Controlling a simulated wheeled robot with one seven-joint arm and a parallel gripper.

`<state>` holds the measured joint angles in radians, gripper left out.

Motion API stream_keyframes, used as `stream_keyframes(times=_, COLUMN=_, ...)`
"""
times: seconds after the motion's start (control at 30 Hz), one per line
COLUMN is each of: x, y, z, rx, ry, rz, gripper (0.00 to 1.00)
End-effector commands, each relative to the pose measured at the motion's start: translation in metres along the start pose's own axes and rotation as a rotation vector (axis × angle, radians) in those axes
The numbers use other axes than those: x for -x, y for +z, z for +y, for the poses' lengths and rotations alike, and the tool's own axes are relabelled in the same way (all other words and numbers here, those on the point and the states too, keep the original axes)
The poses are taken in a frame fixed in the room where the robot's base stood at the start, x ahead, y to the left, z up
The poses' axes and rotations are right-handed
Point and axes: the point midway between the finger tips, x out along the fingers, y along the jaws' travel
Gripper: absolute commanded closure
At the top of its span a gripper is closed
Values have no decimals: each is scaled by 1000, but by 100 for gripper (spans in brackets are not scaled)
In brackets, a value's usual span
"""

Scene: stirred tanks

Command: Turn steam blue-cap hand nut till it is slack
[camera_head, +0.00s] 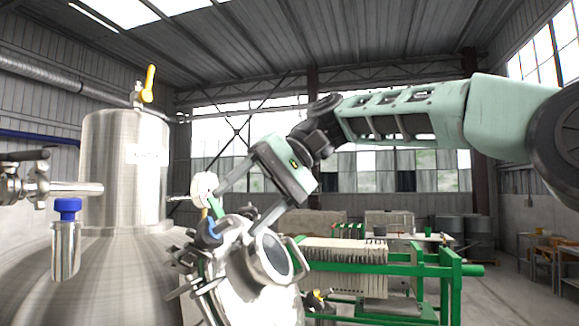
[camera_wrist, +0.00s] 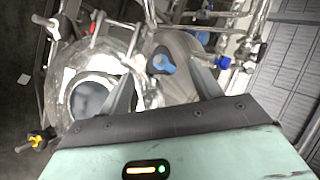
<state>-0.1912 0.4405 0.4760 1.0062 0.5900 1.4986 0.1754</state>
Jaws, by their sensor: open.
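A blue-capped hand nut (camera_head: 210,232) sits on the crowded fittings of a shiny vessel at the centre. In the wrist view the blue cap (camera_wrist: 164,65) shows with a dark part at its left, ahead of the gap between my fingers. No label marks it as steam. My gripper (camera_head: 232,212) is open, its fingers slanting down and left toward these fittings. In the wrist view its two fingers (camera_wrist: 160,84) stand apart with nothing held; contact with the cap cannot be told. Another blue cap (camera_head: 68,207) tops a small steel cylinder at the left.
A tall steel tank (camera_head: 125,170) with a yellow-handled valve (camera_head: 149,84) stands at the left. A round port (camera_head: 273,255) lies close to my lower finger. Clamps and pipes crowd the fittings. A green-framed filter press (camera_head: 405,270) stands behind at the right.

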Motion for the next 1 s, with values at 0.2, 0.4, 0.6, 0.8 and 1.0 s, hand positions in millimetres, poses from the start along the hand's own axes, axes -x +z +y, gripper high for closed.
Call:
stream_keyframes(times=0.2, x=55, y=-2, z=0, rx=0, ry=-1, rz=5, gripper=36)
stream_keyframes(times=0.4, x=96, y=-1, z=0, rx=-1, ry=0, rz=2, gripper=36)
stream_keyframes(times=0.6, x=118, y=0, z=0, rx=-1, ry=0, rz=0, gripper=36)
stream_keyframes(times=0.8, x=122, y=0, z=0, rx=-1, ry=1, rz=-2, gripper=36)
stream_keyframes(times=1.0, x=122, y=0, z=1, rx=-1, ry=1, rz=-1, gripper=36)
